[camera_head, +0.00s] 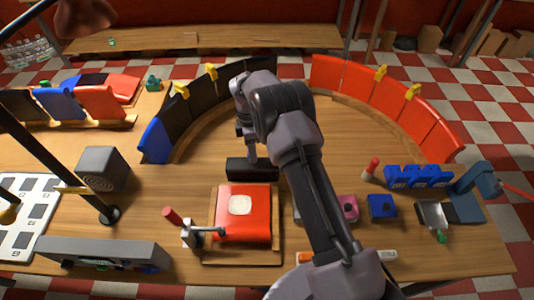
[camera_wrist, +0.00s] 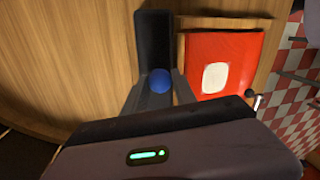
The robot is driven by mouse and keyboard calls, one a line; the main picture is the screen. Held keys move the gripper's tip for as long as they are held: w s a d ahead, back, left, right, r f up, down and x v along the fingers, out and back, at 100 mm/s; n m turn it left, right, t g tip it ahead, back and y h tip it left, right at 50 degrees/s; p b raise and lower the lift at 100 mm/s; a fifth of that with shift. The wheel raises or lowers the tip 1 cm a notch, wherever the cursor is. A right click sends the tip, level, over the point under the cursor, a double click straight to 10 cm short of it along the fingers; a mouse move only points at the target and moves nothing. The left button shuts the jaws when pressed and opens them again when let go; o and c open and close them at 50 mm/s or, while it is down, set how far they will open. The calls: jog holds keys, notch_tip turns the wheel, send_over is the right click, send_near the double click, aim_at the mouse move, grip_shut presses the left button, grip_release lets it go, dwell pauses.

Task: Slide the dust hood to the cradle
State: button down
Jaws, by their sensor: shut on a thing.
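The dust hood appears to be the long black box (camera_head: 252,169) lying on the table, just beyond a red panel. In the wrist view the black box (camera_wrist: 154,35) carries a round blue knob (camera_wrist: 160,80). My gripper (camera_head: 249,155) reaches down to the box from above. In the wrist view my gripper (camera_wrist: 159,92) has its fingers shut on either side of the blue knob. I cannot tell for sure which thing is the cradle. My arm hides part of the table right of the box.
The red panel (camera_head: 240,228) with a white patch lies on a wooden base, close to the black box. A toggle clamp (camera_head: 192,236) stands at its left. Curved black (camera_head: 205,95) and red (camera_head: 380,90) walls ring the back. Bare table lies beyond the box.

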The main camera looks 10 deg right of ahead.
aim_at(243, 161)
jog(key=shift+w+a+r, duration=0.1)
jog(key=shift+w+a, duration=0.1)
jog(key=shift+a, duration=0.55)
jog(key=shift+w+a, duration=0.15)
jog(key=shift+a, duration=0.55)
jog(key=c, duration=1.2)
grip_release()
jog(key=shift+a, duration=0.1)
jog(key=shift+c, duration=0.2)
jog(key=shift+o, duration=1)
jog(key=shift+a, duration=0.15)
jog(key=shift+w+r, duration=0.1)
jog(key=shift+r, duration=0.1)
jog(key=w+r+p, duration=0.3)
jog(key=r+p, duration=0.1)
jog(key=r, duration=1.2)
jog(key=shift+r, duration=0.3)
